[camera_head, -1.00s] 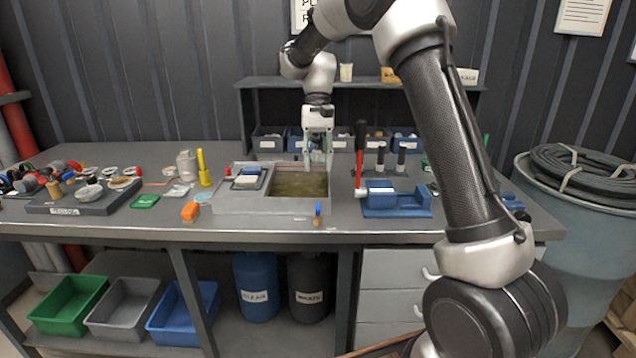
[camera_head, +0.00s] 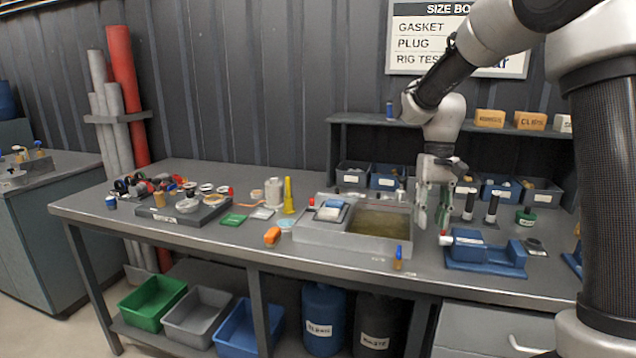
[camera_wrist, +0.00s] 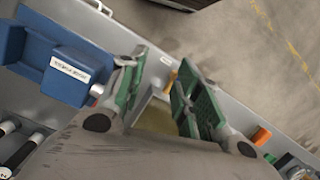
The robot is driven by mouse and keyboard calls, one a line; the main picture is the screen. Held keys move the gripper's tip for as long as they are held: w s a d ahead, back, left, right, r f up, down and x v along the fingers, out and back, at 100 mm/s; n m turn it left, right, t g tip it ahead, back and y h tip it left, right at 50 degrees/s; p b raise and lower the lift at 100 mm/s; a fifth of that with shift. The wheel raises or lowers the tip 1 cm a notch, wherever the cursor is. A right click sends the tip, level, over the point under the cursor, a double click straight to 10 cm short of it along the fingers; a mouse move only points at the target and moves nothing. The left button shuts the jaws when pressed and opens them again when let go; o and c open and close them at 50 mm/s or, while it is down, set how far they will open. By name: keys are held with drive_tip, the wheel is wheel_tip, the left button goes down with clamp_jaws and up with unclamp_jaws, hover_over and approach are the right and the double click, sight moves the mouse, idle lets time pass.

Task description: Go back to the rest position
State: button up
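My gripper (camera_head: 433,205) hangs fingers-down from my arm, above the bench near the right end of the tank. Its two green-padded fingers stand apart with nothing between them. In the wrist view my gripper (camera_wrist: 160,75) is likewise open and empty. The grey tank (camera_head: 340,240) with murky liquid is below and to its left. The blue vise-like fixture (camera_head: 485,250) is to its right, and the fixture also shows in the wrist view (camera_wrist: 65,70).
The grey bench (camera_head: 200,250) carries a tray of fittings (camera_head: 185,210), a yellow funnel-like item (camera_head: 288,197) and an orange piece (camera_head: 272,237). A shelf (camera_head: 350,118) with bins below stands behind my gripper. Green, grey and blue bins sit under the bench.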

drive_tip(key=s+d+r+t, duration=0.2)
drive_tip(key=s+d, duration=0.1)
drive_tip(key=s, duration=0.5)
drive_tip(key=s+d+r+t, duration=0.2)
drive_tip(key=s+r, duration=0.1)
drive_tip(key=s, duration=0.5)
drive_tip(key=s+d+r+t, duration=0.2)
drive_tip(key=s+d, duration=0.1)
drive_tip(key=s, duration=0.5)
drive_tip(key=shift+d+r+t+h, duration=0.3)
drive_tip(key=shift+t, duration=0.1)
idle(1.2)
